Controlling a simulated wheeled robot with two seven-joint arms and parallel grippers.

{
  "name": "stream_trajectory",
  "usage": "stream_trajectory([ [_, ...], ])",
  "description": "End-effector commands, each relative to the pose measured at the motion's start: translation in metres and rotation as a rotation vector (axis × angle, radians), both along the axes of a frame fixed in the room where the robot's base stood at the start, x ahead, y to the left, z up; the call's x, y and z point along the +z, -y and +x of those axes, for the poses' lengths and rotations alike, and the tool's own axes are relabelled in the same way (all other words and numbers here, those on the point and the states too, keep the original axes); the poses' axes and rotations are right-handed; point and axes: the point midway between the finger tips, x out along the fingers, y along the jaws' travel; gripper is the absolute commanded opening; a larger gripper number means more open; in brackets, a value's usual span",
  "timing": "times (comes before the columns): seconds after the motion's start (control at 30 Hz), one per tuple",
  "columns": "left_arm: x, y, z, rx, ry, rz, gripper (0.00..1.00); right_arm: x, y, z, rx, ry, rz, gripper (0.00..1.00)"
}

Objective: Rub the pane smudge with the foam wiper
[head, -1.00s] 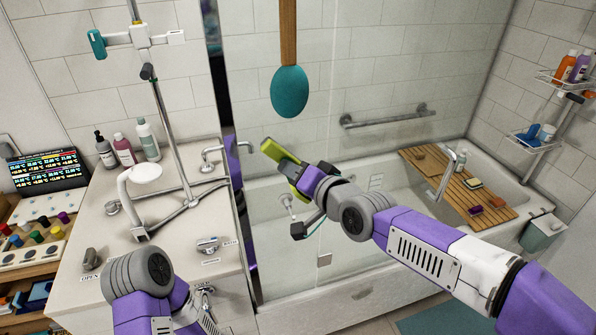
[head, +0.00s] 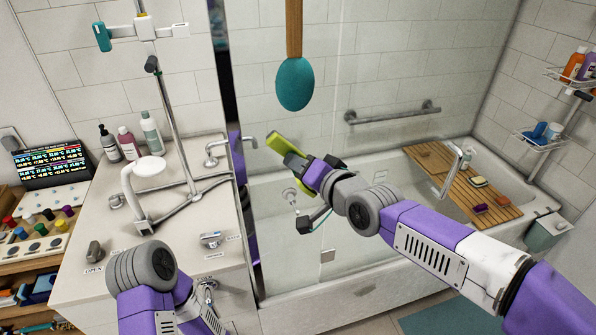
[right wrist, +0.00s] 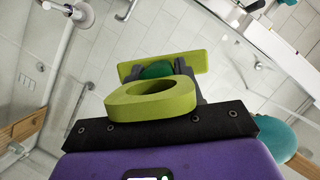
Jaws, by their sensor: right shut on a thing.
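The yellow-green foam wiper (head: 287,146) is in my right gripper (head: 298,163), in front of the glass pane (head: 285,240) of the tub. In the right wrist view, the wiper's long flat pad (right wrist: 190,60) lies across and beyond the dark fingers. A thick green ring (right wrist: 150,101) shows nearer the camera, and a dark green round part sits between the fingers. I cannot tell whether the pad touches the pane. I cannot make out the smudge; it may be hidden or too faint. My left gripper is out of view; only part of that arm shows at the bottom left.
A teal brush (head: 294,84) with a wooden handle hangs just above the wiper. A counter (head: 185,245) with a tap and bottles (head: 130,140) stands left. Behind the pane are the tub, a grab bar (head: 393,112) and a wooden bath tray (head: 466,188).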

Motion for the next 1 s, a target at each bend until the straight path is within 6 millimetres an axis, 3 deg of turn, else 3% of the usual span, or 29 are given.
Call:
stream_trajectory([
  [0.83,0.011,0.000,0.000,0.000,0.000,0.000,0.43,0.001,0.026,0.011,-0.004,-0.001,0.003,0.00],
  [1.0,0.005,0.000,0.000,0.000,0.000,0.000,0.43,0.000,0.020,0.008,0.002,0.003,0.000,0.00],
])
